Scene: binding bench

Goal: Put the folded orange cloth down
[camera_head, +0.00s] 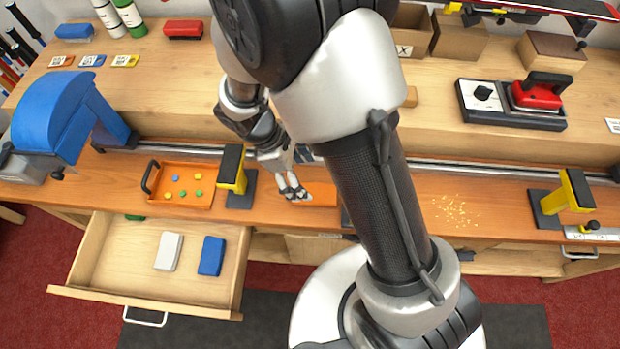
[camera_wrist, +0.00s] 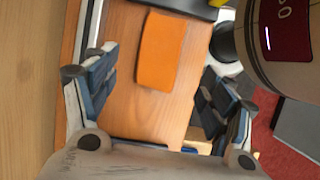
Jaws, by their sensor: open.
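The folded orange cloth (camera_wrist: 161,50) lies flat on the reddish-brown wooden bench strip. It shows in the head view as an orange patch (camera_head: 322,194), partly hidden by my gripper and arm. My gripper (camera_head: 292,189) is low over the bench at the cloth's left end. In the wrist view my gripper (camera_wrist: 155,90) has its fingers wide apart, with the cloth lying beyond and between them. Nothing shows held in the fingers. I cannot tell the exact height of the fingertips above the bench.
An orange tray (camera_head: 183,205) with several coloured pieces and a yellow clamp (camera_head: 231,170) stand left of my gripper. An open drawer (camera_head: 110,280) juts out below, holding a white block (camera_head: 168,251) and a blue block (camera_head: 211,255). Crumbs (camera_head: 455,210) lie on the bench at right.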

